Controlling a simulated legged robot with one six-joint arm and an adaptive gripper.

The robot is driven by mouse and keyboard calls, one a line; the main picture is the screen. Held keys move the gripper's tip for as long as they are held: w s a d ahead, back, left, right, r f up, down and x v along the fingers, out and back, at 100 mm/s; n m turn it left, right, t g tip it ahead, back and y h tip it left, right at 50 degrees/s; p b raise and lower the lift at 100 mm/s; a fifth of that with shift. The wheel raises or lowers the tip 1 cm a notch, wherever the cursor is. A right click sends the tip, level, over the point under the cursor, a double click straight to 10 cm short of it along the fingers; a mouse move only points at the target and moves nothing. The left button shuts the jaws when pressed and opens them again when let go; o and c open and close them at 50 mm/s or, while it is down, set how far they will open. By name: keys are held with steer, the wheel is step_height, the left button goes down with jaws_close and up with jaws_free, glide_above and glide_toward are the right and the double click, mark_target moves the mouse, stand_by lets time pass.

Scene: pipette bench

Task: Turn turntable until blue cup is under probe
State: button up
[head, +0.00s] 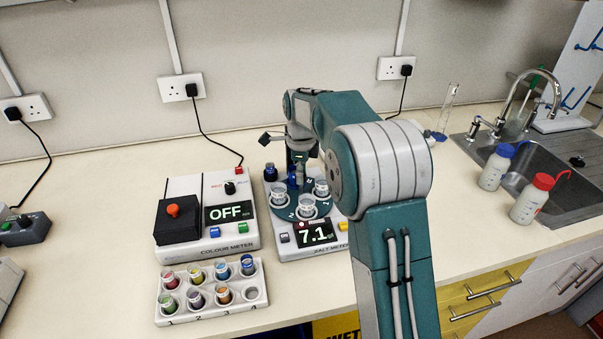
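The round blue-grey turntable (281,211) sits on the white salt meter (326,251), whose display reads 7.1. White-rimmed cups stand on it, one at the front (306,206) and one at the right (321,188). A small dark blue item (270,173) is at its back left; I cannot tell if it is the blue cup. My gripper (295,177) points down over the back of the turntable, near something blue. Its fingers are too small and dark to tell open from shut, or contact. I cannot make out the probe clearly; my arm hides the meter's right side.
The colour meter (244,245), reading OFF, stands just left. A white rack (211,304) of coloured vials is in front of it. Wash bottles with blue (495,167) and red (533,198) caps stand by the sink (565,195) at the right. Bench between my arm and the bottles is clear.

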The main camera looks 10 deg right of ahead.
steer(key=o, duration=0.4)
steer(key=shift+a+f, duration=0.15)
steer(key=shift+f, duration=0.1)
steer(key=shift+w+r, duration=0.1)
step_height(320, 180, up, 12)
steer(key=shift+f, duration=0.1)
